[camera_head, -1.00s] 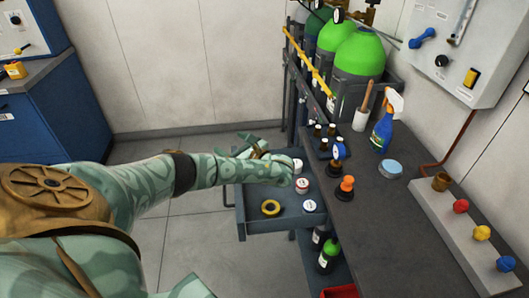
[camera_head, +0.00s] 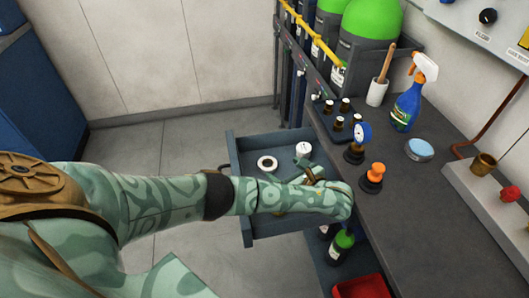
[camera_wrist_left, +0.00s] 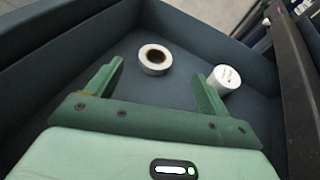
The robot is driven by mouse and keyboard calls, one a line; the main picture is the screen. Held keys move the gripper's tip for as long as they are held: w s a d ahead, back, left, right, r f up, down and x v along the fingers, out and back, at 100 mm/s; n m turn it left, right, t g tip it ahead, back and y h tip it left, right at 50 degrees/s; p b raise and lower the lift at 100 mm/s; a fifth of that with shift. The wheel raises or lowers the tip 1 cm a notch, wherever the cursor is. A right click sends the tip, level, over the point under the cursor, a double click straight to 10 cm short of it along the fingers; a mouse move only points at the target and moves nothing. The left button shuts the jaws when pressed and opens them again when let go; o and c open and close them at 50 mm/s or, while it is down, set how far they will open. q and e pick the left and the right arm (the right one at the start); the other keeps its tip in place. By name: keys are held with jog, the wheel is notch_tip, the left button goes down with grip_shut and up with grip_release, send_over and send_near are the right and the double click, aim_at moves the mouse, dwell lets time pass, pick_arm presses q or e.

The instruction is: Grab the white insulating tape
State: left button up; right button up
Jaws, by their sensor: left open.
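The white insulating tape (camera_head: 267,169) is a ring lying flat on the floor of the open drawer (camera_head: 236,150). In the left wrist view the white tape (camera_wrist_left: 154,70) lies ahead of my fingertips, between their lines and nearer the left finger. My left gripper (camera_head: 308,170) is over the drawer, to the right of the tape in the head view. Its two fingers are apart with nothing between them, as the left wrist view shows (camera_wrist_left: 161,78). A white cylinder (camera_wrist_left: 226,78) stands by the right fingertip. My right gripper is out of view.
The white cylinder also shows in the head view (camera_head: 303,149), right of the tape. My left forearm hides the drawer's front part. The dark bench (camera_head: 400,220) beside the drawer bears a spray bottle (camera_head: 405,108), an orange-topped item (camera_head: 374,173) and a blue-white tin (camera_head: 419,149).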

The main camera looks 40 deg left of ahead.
aim_at(265, 161)
pick_arm(q)
jog(key=shift+w+a+f+b, duration=0.1)
jog(key=shift+a+f+b, duration=0.2)
jog(key=shift+f, duration=0.25)
jog(key=shift+a+f+b, duration=0.15)
jog(key=shift+a+f, duration=0.1)
jog(key=shift+f, duration=0.25)
jog(key=b+x, duration=0.4)
jog(key=x, duration=0.3)
jog(key=shift+f, duration=0.1)
jog(key=shift+a, duration=0.15)
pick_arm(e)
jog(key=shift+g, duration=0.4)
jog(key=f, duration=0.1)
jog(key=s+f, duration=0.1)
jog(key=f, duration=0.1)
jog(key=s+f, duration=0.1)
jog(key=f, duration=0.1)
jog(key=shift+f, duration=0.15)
pick_arm(q)
jog(key=c, duration=0.8)
jog(key=shift+c, duration=1.2)
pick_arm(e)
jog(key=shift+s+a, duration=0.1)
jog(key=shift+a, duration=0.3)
